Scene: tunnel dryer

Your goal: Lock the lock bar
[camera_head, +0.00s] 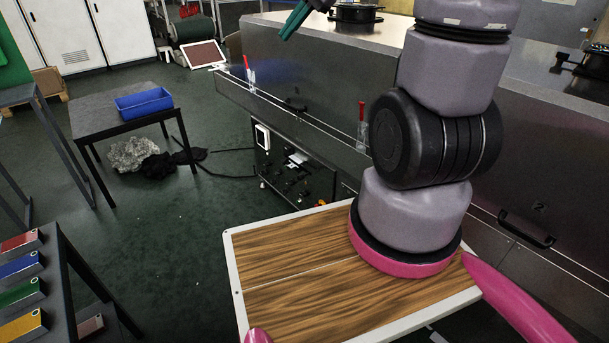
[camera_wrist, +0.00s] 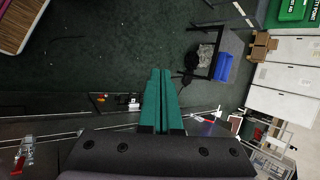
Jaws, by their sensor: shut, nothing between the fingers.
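The metal dryer housing (camera_head: 330,90) runs diagonally across the head view. A long thin bar or rail runs along its lower front edge; I cannot tell for certain that it is the lock bar. Two upright red-handled clamps stand along this edge, one at the far left (camera_head: 250,73) and one nearer the middle (camera_head: 361,112). In the wrist view a red-handled clamp (camera_wrist: 20,160) shows at lower left. My gripper (camera_head: 285,35) has teal fingers, shut and empty, above the housing's far part. The fingers also show in the wrist view (camera_wrist: 160,72), apart from both clamps.
A control box (camera_head: 296,172) sits below the rail. A black handle (camera_head: 526,229) is on the right panel. A dark table (camera_head: 92,118) with a blue bin (camera_head: 144,103) stands left. Colored blocks (camera_head: 22,268) lie on a rack at lower left. Green floor between is mostly clear.

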